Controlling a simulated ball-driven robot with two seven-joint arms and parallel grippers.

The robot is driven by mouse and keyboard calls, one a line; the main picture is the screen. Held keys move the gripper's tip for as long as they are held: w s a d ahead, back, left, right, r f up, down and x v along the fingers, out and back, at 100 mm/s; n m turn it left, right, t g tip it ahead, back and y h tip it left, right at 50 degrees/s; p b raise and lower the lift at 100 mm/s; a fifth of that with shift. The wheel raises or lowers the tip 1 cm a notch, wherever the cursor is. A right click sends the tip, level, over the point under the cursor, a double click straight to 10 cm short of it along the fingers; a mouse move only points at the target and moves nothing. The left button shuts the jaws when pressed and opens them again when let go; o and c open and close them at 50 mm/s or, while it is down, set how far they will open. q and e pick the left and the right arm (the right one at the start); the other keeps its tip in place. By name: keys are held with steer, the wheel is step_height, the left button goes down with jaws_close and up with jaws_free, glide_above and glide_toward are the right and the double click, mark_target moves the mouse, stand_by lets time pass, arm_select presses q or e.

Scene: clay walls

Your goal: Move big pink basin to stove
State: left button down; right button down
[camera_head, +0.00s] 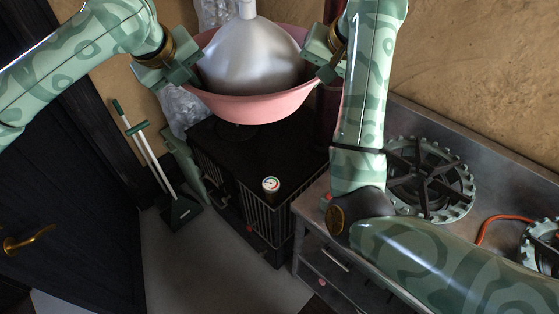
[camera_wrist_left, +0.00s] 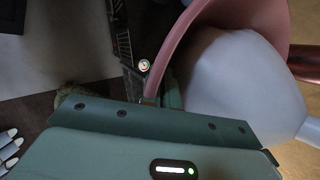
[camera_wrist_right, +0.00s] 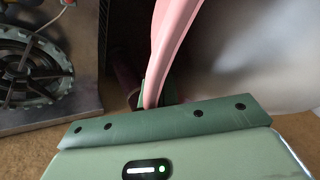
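The big pink basin (camera_head: 250,108) is at the top middle of the head view, with a large pale grey, narrow-necked vessel (camera_head: 250,55) inside it. It is over the back part of the black stove (camera_head: 235,160); I cannot tell whether its bottom touches the top. My left gripper (camera_head: 196,66) is shut on the basin's left rim, and the rim (camera_wrist_left: 165,60) runs between its fingers in the left wrist view. My right gripper (camera_head: 318,60) is shut on the right rim, which shows in the right wrist view (camera_wrist_right: 165,50).
A metal counter with gas burners (camera_head: 428,180) stands to the right of the black stove. A round gauge (camera_head: 271,184) sits on the stove's front top. A broom and dustpan (camera_head: 180,208) stand left, near a dark door (camera_head: 70,190). Bare floor lies in front.

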arm_select(q)
steer(key=shift+w+a, duration=0.2)
steer(key=shift+w, duration=0.05)
arm_select(e)
steer(key=shift+d, duration=0.15)
arm_select(q)
steer(key=shift+d, duration=0.1)
arm_select(e)
steer(key=shift+d, duration=0.15)
